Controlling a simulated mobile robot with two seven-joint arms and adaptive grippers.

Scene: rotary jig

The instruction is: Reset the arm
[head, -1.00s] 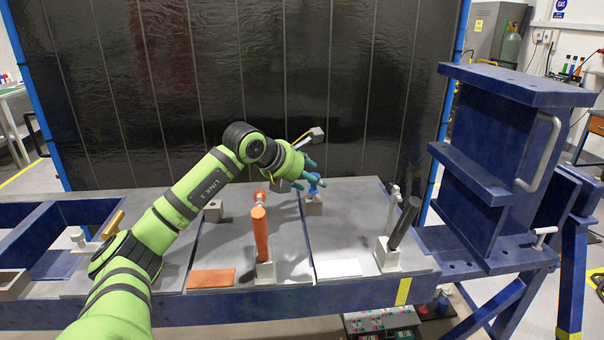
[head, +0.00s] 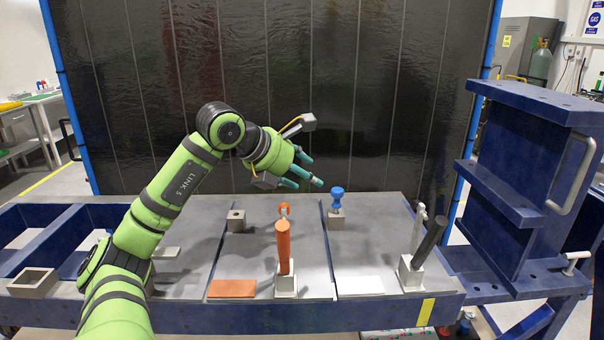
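My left gripper (head: 309,172) is in the air above the middle of the bench, up and left of the blue knob in the picture. Its teal fingers are spread and hold nothing. The blue knob (head: 337,195) stands upright on a small grey block. An orange cylinder arm (head: 283,246) stands nearly upright on a pale base, with an orange ring (head: 284,207) behind it. A dark grey cylinder arm (head: 430,241) leans right on a similar base, beside a pale upright post (head: 419,222). My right gripper is out of view.
An orange plate (head: 232,288) and a white plate (head: 360,285) lie at the front. A grey block with a hole (head: 236,221) stands at the back left. A tall blue steel frame (head: 510,180) bounds the right. A black curtain (head: 260,90) closes the back.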

